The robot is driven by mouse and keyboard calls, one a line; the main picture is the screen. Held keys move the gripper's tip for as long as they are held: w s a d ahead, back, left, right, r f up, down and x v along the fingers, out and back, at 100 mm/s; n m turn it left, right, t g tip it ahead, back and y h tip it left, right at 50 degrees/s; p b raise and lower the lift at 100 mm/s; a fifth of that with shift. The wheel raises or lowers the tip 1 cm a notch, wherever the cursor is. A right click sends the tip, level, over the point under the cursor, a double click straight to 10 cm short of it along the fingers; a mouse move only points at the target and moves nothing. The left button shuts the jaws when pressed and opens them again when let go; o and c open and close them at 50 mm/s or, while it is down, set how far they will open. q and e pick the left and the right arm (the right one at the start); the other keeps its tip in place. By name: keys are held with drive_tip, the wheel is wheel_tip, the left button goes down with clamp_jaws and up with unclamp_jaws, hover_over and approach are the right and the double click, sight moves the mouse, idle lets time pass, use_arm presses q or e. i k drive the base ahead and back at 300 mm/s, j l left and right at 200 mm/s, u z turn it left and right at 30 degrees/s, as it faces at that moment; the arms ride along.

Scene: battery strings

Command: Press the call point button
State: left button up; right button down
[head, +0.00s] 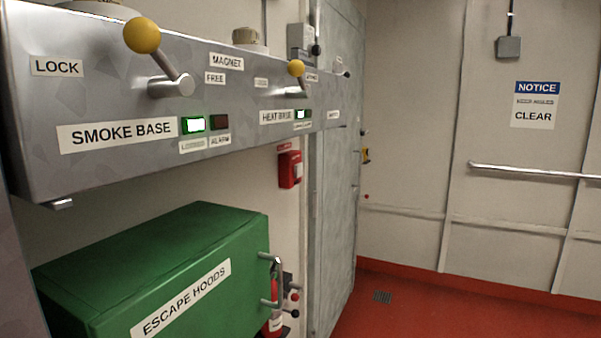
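A small red call point box (290,169) is mounted on the wall, below the right part of the grey metal panel and left of the grey door. A pale square shows on its front, and a small red label sits above it. The button itself is too small to make out clearly. Neither of my grippers is in the head view.
The metal panel (100,90) with yellow-knobbed levers (142,36) juts out at left. A green escape hoods box (160,270) stands below it, with a red extinguisher (272,312) beside it. A handrail (530,171) runs along the right wall. The red floor (430,310) is clear.

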sight(299, 168)
drive_tip(key=i+l+u, duration=0.1)
drive_tip(key=u, duration=0.65)
drive_tip(key=i+l+u, duration=0.2)
drive_tip(key=i+l, duration=0.2)
drive_tip(key=l, duration=0.25)
drive_tip(key=i+l+u, duration=0.1)
drive_tip(key=l, duration=0.2)
drive_tip(key=i+l+u, duration=0.1)
drive_tip(key=i+l, duration=0.15)
drive_tip(key=i+l+u, duration=0.1)
drive_tip(key=l, duration=0.35)
drive_tip(key=i+l+u, duration=0.1)
drive_tip(key=l, duration=0.3)
drive_tip(key=i, duration=0.1)
